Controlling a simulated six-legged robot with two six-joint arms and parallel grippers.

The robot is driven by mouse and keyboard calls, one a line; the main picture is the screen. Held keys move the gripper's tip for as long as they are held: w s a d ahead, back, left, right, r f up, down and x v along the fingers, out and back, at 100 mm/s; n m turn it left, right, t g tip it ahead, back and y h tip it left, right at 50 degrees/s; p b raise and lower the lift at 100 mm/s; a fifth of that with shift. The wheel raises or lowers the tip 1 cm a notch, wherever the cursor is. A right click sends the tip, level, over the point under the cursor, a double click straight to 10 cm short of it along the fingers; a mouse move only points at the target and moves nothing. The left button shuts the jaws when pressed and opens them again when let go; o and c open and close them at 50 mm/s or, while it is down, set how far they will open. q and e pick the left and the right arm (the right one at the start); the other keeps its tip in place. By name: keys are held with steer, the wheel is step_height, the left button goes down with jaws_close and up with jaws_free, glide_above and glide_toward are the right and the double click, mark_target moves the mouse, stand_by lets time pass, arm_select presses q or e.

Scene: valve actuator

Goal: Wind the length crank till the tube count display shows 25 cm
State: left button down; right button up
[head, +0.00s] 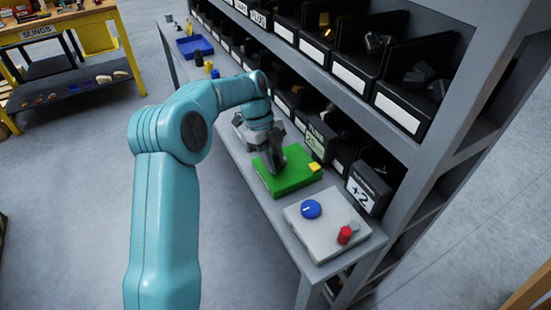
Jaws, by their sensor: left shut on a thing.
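A green box (292,181) with a yellow block (315,167) on its right corner sits on the grey bench. My left gripper (272,163) is down at the back left part of the green box, shut on what is probably the length crank; the gripper hides the crank itself. A small pale-green display (315,144) stands behind the box; its digits look like 25, but they are small and partly unclear. My right gripper is not in view.
A light grey box (325,222) with a blue knob (311,209) and a red knob (345,235) stands nearer on the bench. A sign reading +2 (361,194) is behind it. Shelves of black bins (405,100) line the back. A blue tray (194,46) lies at the far end.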

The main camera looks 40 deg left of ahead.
arm_select(q)
steer(key=shift+a, duration=0.1)
stand_by(0.4)
steer(key=c, duration=1.2)
jaws_free()
steer(key=shift+p+v, duration=2.4)
steer(key=shift+v, duration=5.75)
steer(key=shift+r, duration=0.15)
